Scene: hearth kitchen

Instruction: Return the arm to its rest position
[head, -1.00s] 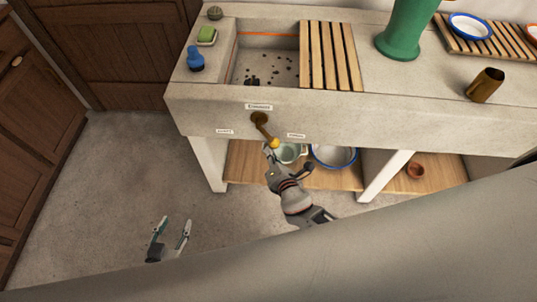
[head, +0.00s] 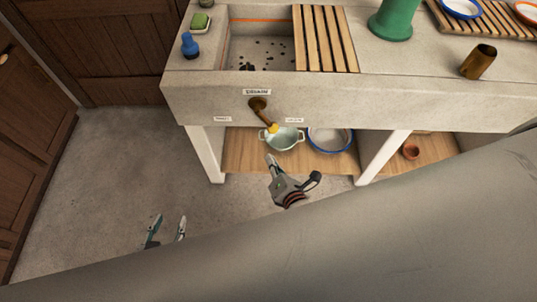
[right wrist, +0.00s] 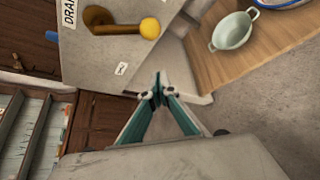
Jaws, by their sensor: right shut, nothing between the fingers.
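My right gripper (head: 271,160) is in front of the sink unit in the head view, below the brass drain lever (head: 262,112) and apart from it. In the right wrist view its fingers (right wrist: 157,92) meet at the tips with nothing between them. The lever (right wrist: 122,22), with a yellow ball end, shows beyond the fingers at the upper left there. My left gripper (head: 167,227) is low at the left over the floor, its two fingers apart and empty. A large grey surface hides much of the lower head view.
The stone sink (head: 262,48) has dark bits in its basin and a wooden slatted rack (head: 324,40) beside it. A pale green pot (head: 283,140) and a blue-rimmed basin (head: 330,140) stand on the lower shelf. A brass cup (head: 478,62) is on the counter. The floor at left is clear.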

